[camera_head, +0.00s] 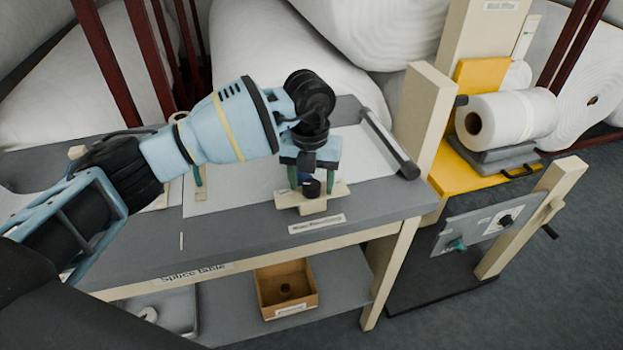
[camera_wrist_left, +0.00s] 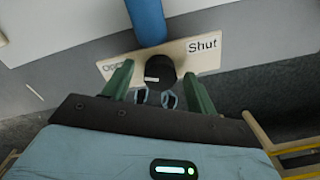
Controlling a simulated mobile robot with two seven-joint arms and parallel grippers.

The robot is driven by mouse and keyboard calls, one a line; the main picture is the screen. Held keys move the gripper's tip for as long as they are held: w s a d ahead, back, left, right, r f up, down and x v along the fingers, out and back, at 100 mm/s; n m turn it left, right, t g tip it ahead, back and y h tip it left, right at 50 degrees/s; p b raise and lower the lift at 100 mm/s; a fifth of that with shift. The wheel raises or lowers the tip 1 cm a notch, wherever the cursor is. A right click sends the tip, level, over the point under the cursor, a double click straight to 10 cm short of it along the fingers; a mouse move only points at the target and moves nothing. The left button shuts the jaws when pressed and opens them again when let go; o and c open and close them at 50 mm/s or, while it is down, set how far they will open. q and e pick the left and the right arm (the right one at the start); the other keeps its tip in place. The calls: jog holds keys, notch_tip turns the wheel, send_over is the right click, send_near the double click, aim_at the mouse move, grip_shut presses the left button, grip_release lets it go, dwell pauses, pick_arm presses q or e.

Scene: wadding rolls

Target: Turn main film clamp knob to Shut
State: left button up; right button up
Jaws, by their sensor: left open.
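The black clamp knob (camera_head: 312,188) sits on a small cream base (camera_head: 305,205) near the front edge of the splice table. In the left wrist view the knob (camera_wrist_left: 159,69) stands on a cream plate (camera_wrist_left: 205,63), with "Shut" at the right and a partly hidden "Open" at the left. A small white mark shows on the knob's lower left side. My left gripper (camera_head: 309,181) is above the base, with its green fingers apart on either side of the knob. In the left wrist view the gripper (camera_wrist_left: 158,72) shows gaps beside the knob. My right gripper is not in view.
The grey splice table (camera_head: 225,238) carries a white sheet (camera_head: 235,190) and a dark bar (camera_head: 390,145). A cream post (camera_head: 425,115) rises at its right. An open wooden box (camera_head: 286,288) is on the lower shelf. A grey panel (camera_head: 480,225) with a knob stands right.

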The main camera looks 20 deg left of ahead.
pick_arm(q)
jog(key=shift+c, duration=0.5)
jog(key=c, duration=0.9)
